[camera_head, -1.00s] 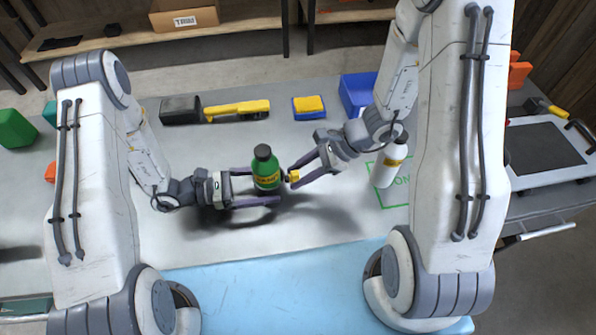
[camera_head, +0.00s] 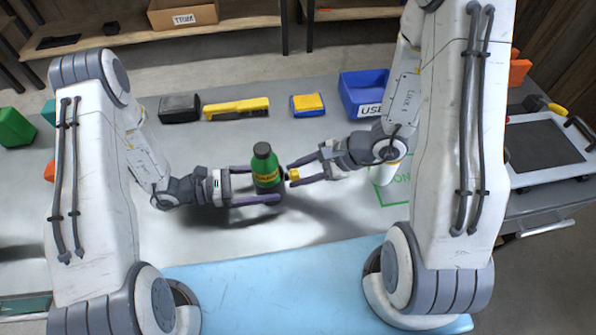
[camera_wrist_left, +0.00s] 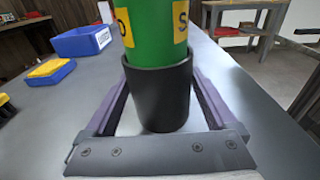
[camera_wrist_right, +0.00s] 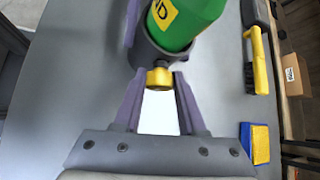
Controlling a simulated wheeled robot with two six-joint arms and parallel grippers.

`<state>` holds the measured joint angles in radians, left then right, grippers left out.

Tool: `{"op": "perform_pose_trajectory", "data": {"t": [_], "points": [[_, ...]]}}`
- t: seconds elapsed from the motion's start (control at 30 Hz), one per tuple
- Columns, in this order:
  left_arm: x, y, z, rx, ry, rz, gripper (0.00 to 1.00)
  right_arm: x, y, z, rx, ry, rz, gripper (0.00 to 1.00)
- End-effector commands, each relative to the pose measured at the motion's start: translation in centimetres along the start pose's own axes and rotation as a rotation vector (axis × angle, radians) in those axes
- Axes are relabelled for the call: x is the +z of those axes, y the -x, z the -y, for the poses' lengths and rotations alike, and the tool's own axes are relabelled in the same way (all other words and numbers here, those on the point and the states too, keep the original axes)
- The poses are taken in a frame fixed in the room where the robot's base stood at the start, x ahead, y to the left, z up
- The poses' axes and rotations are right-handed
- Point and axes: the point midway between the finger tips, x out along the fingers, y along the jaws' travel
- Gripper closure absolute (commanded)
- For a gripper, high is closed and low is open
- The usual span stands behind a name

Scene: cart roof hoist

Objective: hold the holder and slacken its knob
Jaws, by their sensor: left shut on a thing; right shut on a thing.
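A dark cup-shaped holder (camera_wrist_left: 158,95) stands on the grey table with a green bottle (camera_head: 266,168) upright in it. My left gripper (camera_head: 279,184) is shut on the holder, its fingers along both sides of it, as the left wrist view shows. A small yellow knob (camera_wrist_right: 159,78) sticks out of the holder's side toward my right gripper. My right gripper (camera_head: 294,172) is shut on this knob, with a fingertip on each side. The knob also shows in the head view (camera_head: 294,174).
A yellow-handled brush (camera_head: 237,108), a blue and yellow sponge (camera_head: 307,105) and a blue bin (camera_head: 362,94) stand at the back. A white bottle (camera_head: 384,172) stands behind my right arm, by a green outlined square (camera_head: 398,191). A light blue mat (camera_head: 290,280) covers the front.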

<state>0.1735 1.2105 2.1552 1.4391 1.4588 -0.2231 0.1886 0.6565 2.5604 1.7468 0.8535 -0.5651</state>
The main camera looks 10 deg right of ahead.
Motion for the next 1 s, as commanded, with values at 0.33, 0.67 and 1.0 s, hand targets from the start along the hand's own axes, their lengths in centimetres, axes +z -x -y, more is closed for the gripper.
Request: {"op": "perform_pose_trajectory", "data": {"t": [0.33,0.67,1.0], "points": [[-0.07,-0.03,0.09,-0.002,0.001,-0.002,0.62,0.02,-0.01,0.06,-0.001,0.001,0.001,0.29],[-0.06,-0.01,0.07,-0.002,0.001,-0.001,0.62,0.12,-0.04,0.20,0.052,-0.049,0.005,0.29],[-0.05,0.00,0.05,-0.001,0.001,-0.001,0.62,0.04,-0.09,0.47,0.199,-0.198,0.004,0.29]]}}
